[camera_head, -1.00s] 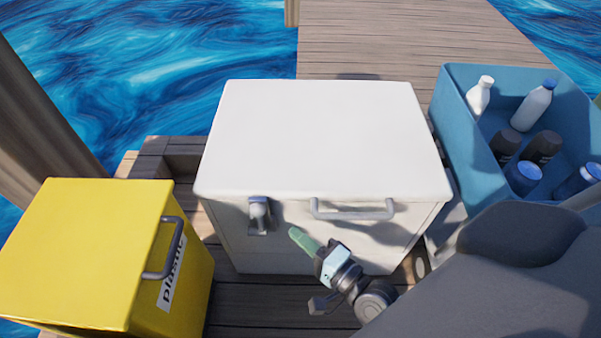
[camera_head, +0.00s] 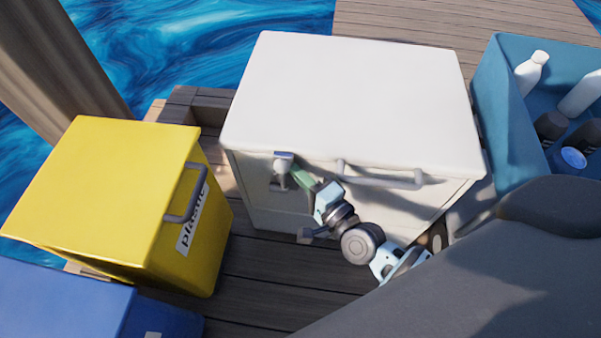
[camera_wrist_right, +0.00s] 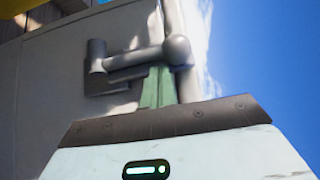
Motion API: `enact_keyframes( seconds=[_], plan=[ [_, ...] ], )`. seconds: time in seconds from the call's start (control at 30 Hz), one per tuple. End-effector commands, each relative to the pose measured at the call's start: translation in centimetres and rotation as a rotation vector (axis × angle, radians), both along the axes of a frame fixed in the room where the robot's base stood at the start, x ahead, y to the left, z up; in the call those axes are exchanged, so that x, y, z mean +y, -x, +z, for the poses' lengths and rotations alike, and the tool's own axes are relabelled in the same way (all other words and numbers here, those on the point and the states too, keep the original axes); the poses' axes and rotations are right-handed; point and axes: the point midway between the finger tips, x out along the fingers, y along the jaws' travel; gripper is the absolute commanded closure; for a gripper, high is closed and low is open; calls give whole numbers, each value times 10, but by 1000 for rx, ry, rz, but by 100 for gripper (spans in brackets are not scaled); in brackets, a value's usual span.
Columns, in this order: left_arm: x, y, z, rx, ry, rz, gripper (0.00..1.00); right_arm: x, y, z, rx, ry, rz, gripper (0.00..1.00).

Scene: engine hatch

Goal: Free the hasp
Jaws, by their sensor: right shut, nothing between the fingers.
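The hasp (camera_head: 281,172) is a small grey metal latch on the front of the white box (camera_head: 350,95), near its upper left corner and below the lid. In the right wrist view the hasp (camera_wrist_right: 135,60) shows as a grey bar with a rounded knob at one end. My right gripper (camera_head: 301,176) has green fingers, shut and empty. In the wrist view the fingertips (camera_wrist_right: 158,85) are right at the hasp's bar, by the knob; I cannot tell whether they touch. My left gripper is not in view.
A grey handle (camera_head: 380,176) is on the box front, right of the hasp. A yellow box (camera_head: 105,195) labelled plastic stands left, a blue box (camera_head: 60,300) at lower left. A blue crate (camera_head: 500,105) with several bottles is at right. Planks between the boxes look clear.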

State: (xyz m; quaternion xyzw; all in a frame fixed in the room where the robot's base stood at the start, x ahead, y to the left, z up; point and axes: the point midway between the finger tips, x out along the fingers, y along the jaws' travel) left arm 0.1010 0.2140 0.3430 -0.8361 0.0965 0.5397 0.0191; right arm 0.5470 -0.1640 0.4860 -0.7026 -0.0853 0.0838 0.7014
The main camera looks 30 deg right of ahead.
Motion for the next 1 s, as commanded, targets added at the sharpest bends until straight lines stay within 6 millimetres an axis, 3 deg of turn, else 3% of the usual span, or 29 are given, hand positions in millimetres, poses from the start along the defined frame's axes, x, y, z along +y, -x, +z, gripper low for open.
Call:
enact_keyframes(
  seconds=[0.37, 0.7, 1.0],
  plan=[
    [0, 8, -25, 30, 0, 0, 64, 6, 9, -8, -108, 76, 3, 100],
    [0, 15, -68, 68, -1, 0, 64, 18, 26, -15, -360, 246, 3, 100],
    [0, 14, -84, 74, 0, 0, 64, 28, 41, -24, -527, 356, 1, 100]
  ],
)
